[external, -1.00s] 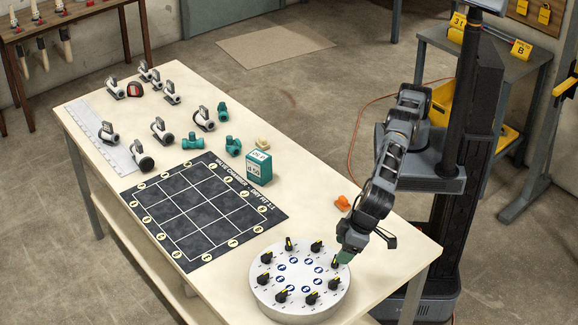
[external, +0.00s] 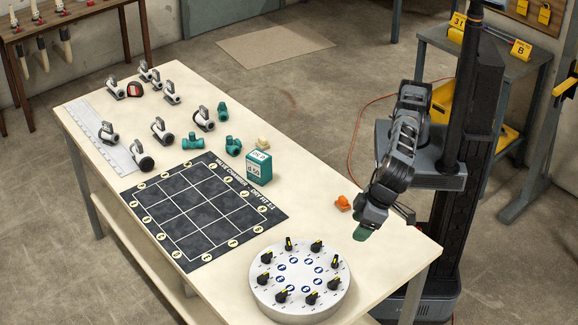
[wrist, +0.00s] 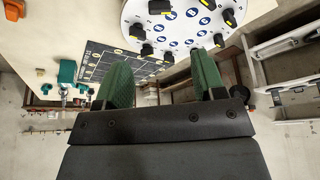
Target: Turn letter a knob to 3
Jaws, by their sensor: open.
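A round white dial plate (external: 300,309) lies at the near end of the table. It carries a ring of several black knobs with yellow pointer marks and blue round labels inside the ring. One knob (external: 335,261) is at its right edge. The labels are too small for me to tell which knob is letter a or its setting. My gripper (external: 361,233) hangs above the table, to the upper right of the plate and apart from it. In the wrist view, its green fingers (wrist: 159,85) are open and empty, with the plate beyond them.
A black gridded mat (external: 205,208) lies left of the plate. A small orange piece (external: 343,203) sits beside my gripper. A teal box (external: 259,168), teal fittings and white valves stand farther back. The table is bare between the mat and the orange piece.

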